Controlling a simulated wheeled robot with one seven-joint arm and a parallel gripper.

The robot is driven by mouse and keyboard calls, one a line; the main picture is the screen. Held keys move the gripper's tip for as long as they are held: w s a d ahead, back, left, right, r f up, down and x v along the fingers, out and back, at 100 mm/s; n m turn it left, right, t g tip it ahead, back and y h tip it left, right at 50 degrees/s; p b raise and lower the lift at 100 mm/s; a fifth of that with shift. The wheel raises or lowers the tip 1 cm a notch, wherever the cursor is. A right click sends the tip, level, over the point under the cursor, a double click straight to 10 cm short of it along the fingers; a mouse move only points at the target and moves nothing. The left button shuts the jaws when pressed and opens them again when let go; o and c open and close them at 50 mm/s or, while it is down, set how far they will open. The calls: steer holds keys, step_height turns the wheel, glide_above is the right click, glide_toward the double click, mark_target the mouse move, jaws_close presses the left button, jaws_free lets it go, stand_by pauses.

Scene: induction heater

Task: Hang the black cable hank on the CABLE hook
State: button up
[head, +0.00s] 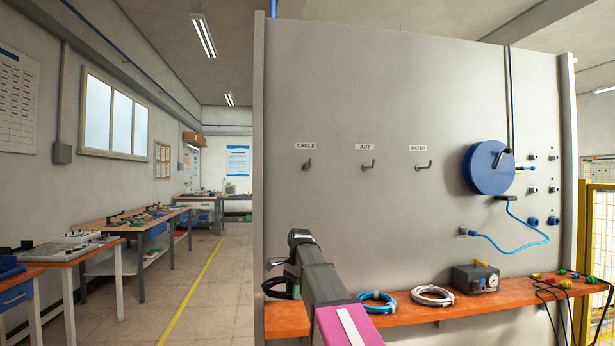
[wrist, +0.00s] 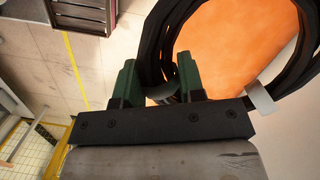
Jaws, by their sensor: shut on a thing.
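The black cable hank (wrist: 163,38) is a loop of several strands with a pale band at the right in the wrist view. My gripper (wrist: 157,82) is shut on one side of the loop, with strands between its green fingers. In the head view my gripper (head: 271,265) is at the left end of the orange shelf, with part of the black cable hank (head: 272,288) below it. My arm hides the rest. I cannot tell whether the hank touches the shelf. The CABLE hook (head: 308,164) is bare on the grey panel, above and right of my gripper.
The AIR hook (head: 368,164) and WATER hook (head: 423,167) are bare. On the orange shelf (head: 400,318) are a blue hank (head: 376,297), a white hank (head: 432,295) and a grey box (head: 475,278). A blue reel (head: 487,168) hangs at right. The panel around the hooks is clear.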

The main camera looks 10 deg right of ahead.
stand_by(0.3)
